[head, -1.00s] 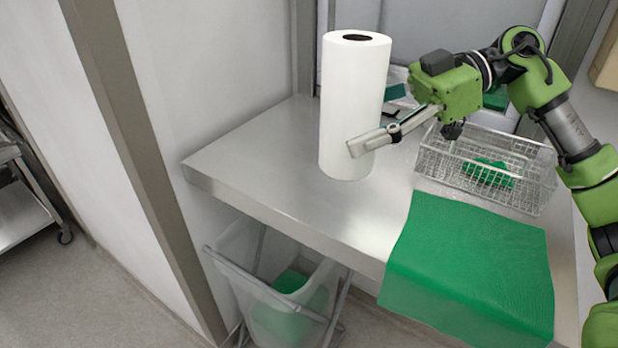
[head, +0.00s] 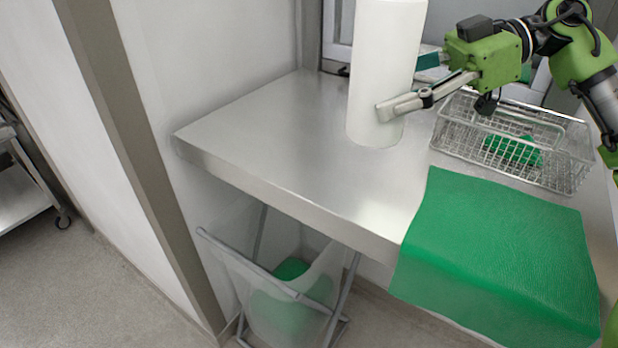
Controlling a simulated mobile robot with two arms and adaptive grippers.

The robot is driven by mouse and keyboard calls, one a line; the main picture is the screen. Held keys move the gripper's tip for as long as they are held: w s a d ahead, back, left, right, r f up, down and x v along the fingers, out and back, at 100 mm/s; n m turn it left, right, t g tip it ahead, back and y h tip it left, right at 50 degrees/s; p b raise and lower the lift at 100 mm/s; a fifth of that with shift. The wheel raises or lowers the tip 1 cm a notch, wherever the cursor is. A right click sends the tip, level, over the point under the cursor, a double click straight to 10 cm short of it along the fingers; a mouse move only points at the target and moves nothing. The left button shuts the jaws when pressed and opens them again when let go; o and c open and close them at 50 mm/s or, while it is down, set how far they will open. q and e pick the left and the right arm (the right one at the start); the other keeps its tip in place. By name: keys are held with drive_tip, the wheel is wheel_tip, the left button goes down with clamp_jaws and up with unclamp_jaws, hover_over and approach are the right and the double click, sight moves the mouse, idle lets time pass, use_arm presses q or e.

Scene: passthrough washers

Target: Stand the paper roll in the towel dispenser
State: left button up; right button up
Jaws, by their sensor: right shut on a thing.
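The white paper roll (head: 384,75) is upright over the steel counter, its top cut off by the upper edge of the head view. My right gripper (head: 392,108) is shut on the roll's lower part, coming from the right. One finger lies across the front of the roll; the other finger is hidden. I cannot tell whether the roll's bottom touches the counter or hangs just above it. I cannot make out the towel dispenser in this view. My left gripper is not in view.
The steel counter (head: 280,135) is clear left of the roll. A wire basket (head: 455,140) with green items stands to the right, under my right arm. A green cloth (head: 500,245) drapes over the front edge. A framed bin (head: 235,262) stands below.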

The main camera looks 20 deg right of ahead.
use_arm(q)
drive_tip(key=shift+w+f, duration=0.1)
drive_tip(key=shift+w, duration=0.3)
use_arm(e)
drive_tip(key=shift+s+a, duration=0.1)
drive_tip(key=shift+s, duration=0.05)
drive_tip(key=shift+a, duration=0.1)
drive_tip(key=w+a+f+p, duration=0.2)
drive_tip(key=w+f, duration=0.2)
drive_tip(key=w+a+f+p, duration=0.3)
drive_tip(key=w+f, duration=0.1)
drive_tip(key=w+a+f+p, duration=0.2)
drive_tip(key=w+f+p, duration=0.1)
drive_tip(key=w+f, duration=0.1)
drive_tip(key=shift+a, duration=0.3)
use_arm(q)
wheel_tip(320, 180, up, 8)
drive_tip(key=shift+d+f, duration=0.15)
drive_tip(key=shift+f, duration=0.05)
use_arm(e)
drive_tip(key=shift+s+f, duration=0.15)
drive_tip(key=shift+f, duration=0.1)
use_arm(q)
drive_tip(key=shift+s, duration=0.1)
use_arm(e)
drive_tip(key=shift+f, duration=0.1)
drive_tip(key=o, duration=1.4)
drive_tip(key=shift+f, duration=0.1)
